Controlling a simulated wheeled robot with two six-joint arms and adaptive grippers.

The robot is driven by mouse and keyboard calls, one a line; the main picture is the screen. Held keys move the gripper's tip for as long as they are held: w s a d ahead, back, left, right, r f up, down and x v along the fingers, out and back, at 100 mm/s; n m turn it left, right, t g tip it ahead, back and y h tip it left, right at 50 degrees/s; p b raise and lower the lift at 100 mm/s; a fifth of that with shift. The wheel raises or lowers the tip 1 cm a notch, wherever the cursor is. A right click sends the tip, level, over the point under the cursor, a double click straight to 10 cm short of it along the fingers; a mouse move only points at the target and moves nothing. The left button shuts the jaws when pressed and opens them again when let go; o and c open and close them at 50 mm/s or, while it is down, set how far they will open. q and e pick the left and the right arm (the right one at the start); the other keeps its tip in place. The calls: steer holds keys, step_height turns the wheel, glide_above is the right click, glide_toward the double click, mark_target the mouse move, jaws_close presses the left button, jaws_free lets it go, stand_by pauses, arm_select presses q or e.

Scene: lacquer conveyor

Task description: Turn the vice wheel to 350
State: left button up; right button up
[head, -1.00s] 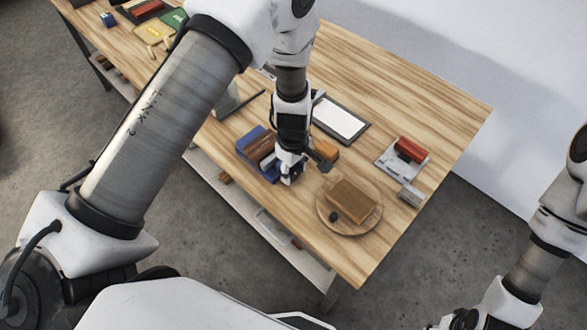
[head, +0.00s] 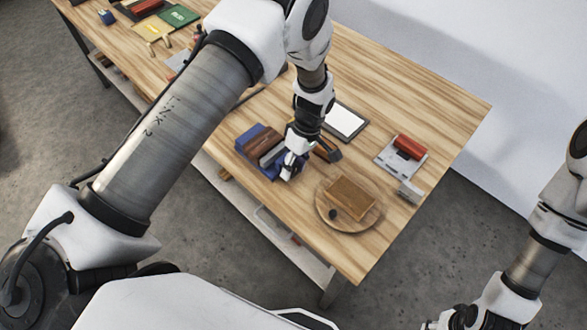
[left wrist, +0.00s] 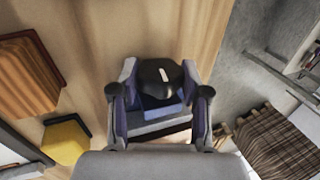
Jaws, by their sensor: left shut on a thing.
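The vice (head: 250,136) is blue with brown jaws and sits near the front edge of the wooden table in the head view. My left gripper (head: 290,172) is at its front right end and hides most of the wheel there. In the left wrist view the dark wheel (left wrist: 157,76) with a white mark lies between the two fingers of my left gripper (left wrist: 158,88), which is shut on it. The blue vice body shows just behind the wheel. The number the wheel stands at cannot be read.
A round wooden board (head: 328,217) with a brown block (head: 351,197) and a small dark knob stands right of the vice. A tablet-like panel (head: 345,120) lies behind. A grey plate with a red roller (head: 410,147) is further right. The table's right end is mostly clear.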

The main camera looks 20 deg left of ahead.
arm_select(q)
steer(key=g+b, duration=0.1)
steer(key=g+y+b, duration=0.1)
steer(key=shift+w+f+b, duration=0.1)
steer(key=shift+f+b, duration=0.25)
steer(key=shift+b, duration=0.05)
steer(key=shift+r+g+b, duration=0.15)
steer(key=shift+g+b, duration=0.2)
steer(key=shift+g, duration=0.15)
arm_select(e)
step_height(320, 180, down, 5)
steer(key=shift+r, duration=0.15)
arm_select(q)
steer(key=o, duration=1.2)
steer(key=shift+c, duration=0.2)
steer(key=shift+r, duration=0.1)
steer(key=v, duration=1.2)
steer(key=shift+d, duration=0.15)
